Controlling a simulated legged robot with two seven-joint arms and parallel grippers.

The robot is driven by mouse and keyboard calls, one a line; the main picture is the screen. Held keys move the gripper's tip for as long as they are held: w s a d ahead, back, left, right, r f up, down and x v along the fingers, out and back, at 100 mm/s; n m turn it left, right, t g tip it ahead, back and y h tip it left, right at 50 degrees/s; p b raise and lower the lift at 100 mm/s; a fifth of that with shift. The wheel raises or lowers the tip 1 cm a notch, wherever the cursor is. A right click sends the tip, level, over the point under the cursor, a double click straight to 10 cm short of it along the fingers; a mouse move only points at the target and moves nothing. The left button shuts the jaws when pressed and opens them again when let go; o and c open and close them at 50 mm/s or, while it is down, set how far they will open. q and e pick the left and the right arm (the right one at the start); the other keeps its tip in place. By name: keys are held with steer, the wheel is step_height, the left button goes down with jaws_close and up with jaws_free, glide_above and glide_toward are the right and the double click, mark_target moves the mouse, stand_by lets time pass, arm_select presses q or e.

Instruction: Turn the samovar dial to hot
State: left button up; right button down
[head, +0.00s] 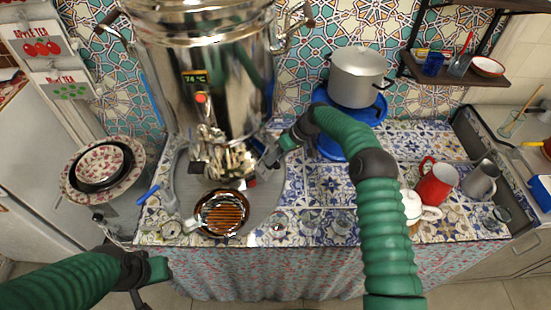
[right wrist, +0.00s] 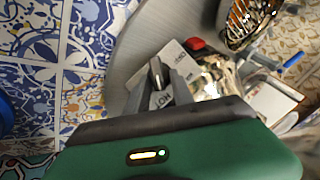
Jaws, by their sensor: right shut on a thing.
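The shiny metal samovar (head: 235,85) stands on a round grey tray (head: 267,200) at the left of the tiled table. Its small display (head: 194,78) reads about 74 °C, with a red light below. My right gripper (head: 266,160) is at the lower right of the samovar. In the right wrist view its grey fingers (right wrist: 170,82) are closed beside a plate lettered HOT (right wrist: 161,100), apparently around the dial, which the fingers mostly hide. A second white label plate (right wrist: 202,62) and a red part (right wrist: 195,44) show near them. My left gripper (head: 150,275) hangs at the lower left, away from the samovar.
A round brown-striped dish (head: 222,213) stands in front of the samovar. A grey pot (head: 357,76) on a blue base stands behind my right arm. A white teapot (head: 411,207), a red mug (head: 437,183) and a metal pitcher (head: 482,180) stand at right. Stacked bowls (head: 101,170) are at left.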

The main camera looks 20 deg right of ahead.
steer(key=shift+s+f, duration=0.15)
steer(key=shift+f, duration=0.05)
steer(key=c, duration=1.4)
jaws_free()
steer(key=shift+c, duration=0.2)
steer(key=shift+d, duration=0.1)
steer(key=shift+r, duration=0.1)
steer(key=shift+d+r, duration=0.2)
steer(key=shift+r, duration=0.1)
steer(key=v, duration=1.6)
steer(key=shift+f, duration=0.1)
